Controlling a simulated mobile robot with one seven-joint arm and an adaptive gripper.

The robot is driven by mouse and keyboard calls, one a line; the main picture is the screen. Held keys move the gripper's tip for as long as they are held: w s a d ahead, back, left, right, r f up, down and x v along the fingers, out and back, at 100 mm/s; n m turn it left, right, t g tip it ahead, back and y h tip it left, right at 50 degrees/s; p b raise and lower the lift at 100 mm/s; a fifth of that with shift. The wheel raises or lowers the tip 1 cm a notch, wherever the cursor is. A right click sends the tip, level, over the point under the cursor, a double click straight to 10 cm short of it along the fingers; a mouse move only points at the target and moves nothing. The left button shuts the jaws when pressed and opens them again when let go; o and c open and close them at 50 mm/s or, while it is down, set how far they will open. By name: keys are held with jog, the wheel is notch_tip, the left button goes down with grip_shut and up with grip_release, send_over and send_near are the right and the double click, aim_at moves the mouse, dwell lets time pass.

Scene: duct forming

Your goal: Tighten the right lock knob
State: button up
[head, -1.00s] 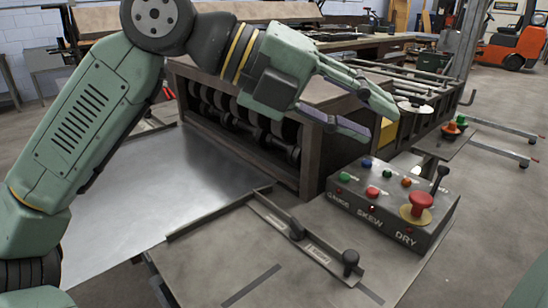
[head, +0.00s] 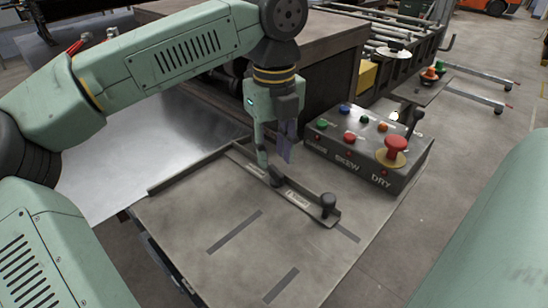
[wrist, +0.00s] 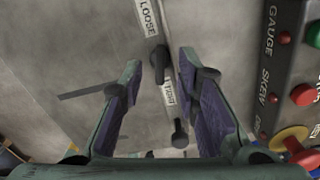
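A long dark bar (head: 252,163) lies across the table and carries two black knobs. The middle knob (head: 277,177) is low and elongated; it also shows in the wrist view (wrist: 158,57), between the labels LOOSE (wrist: 148,17) and TIGHT (wrist: 167,92). The end knob (head: 328,202) stands upright near the bar's right end; it also shows in the wrist view (wrist: 180,136). I cannot tell for sure which is the right lock knob. My gripper (head: 276,158) points down, open and empty, above the middle knob. In the wrist view this knob lies between the fingertips.
A control box (head: 368,146) with coloured buttons and a red mushroom button (head: 396,146) stands right of the gripper, close to it. A roller machine (head: 310,60) rises behind. The tabletop (head: 200,220) in front of the bar is clear, with dark strips marked on it.

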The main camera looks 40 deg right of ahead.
aim_at(276, 177)
jog(key=shift+f, duration=1.45)
jog(key=shift+c, duration=0.3)
grip_shut()
